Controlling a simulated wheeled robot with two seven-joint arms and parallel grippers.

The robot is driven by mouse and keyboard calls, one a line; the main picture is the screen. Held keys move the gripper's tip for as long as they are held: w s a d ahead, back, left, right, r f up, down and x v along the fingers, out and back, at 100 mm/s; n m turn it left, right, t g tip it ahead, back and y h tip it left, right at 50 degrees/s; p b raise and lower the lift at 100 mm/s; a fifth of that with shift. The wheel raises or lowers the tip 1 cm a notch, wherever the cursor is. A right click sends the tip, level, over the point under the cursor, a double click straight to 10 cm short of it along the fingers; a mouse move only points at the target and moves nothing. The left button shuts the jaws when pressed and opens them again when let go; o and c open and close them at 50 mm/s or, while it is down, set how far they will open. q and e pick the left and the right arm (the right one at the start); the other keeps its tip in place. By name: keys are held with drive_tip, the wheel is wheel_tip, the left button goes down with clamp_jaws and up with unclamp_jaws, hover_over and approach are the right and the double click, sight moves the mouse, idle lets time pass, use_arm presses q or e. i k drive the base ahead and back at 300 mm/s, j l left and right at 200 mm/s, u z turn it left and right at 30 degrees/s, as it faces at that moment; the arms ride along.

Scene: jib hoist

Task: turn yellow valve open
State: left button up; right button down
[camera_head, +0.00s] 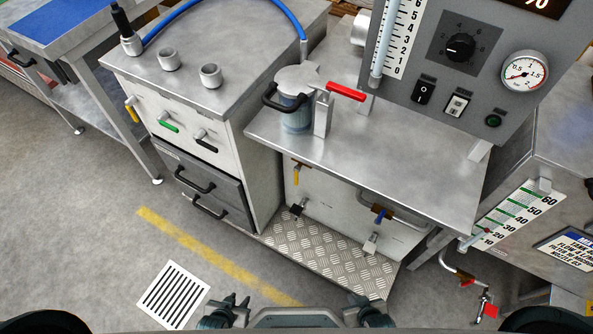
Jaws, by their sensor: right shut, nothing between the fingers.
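One yellow valve handle (131,111) hangs on the front of the left white cabinet, beside a green and a black handle. Another yellow handle (296,177) hangs on a fitting on the panel under the steel bench. Which one the task means, I cannot tell. My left gripper (228,308) is low at the bottom edge, near the floor grate and far from both handles; its jaw opening is unclear. My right gripper (370,309) is shut and empty at the bottom edge, in front of the chequered step. Neither gripper touches anything.
The steel bench (400,150) carries a lidded pot (296,113) and a red lever (346,92). Blue (380,215) and black (297,210) handles sit below it. A chequered step (330,255) juts out in front. The grey floor at left is clear around the grate (172,295).

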sight(296, 178)
drive_tip(key=j+z, duration=0.15)
drive_tip(key=z, duration=0.3)
drive_tip(key=j+z, duration=0.15)
drive_tip(key=z, duration=0.3)
drive_tip(key=j+z, duration=0.1)
drive_tip(key=z, duration=0.35)
drive_tip(key=j+z, duration=0.15)
drive_tip(key=z, duration=0.35)
drive_tip(key=k+j+z, duration=1)
drive_tip(key=k, duration=0.15)
drive_tip(key=k+j, duration=0.25)
drive_tip(key=k, duration=0.25)
drive_tip(key=k+j, duration=0.25)
drive_tip(key=k, duration=0.2)
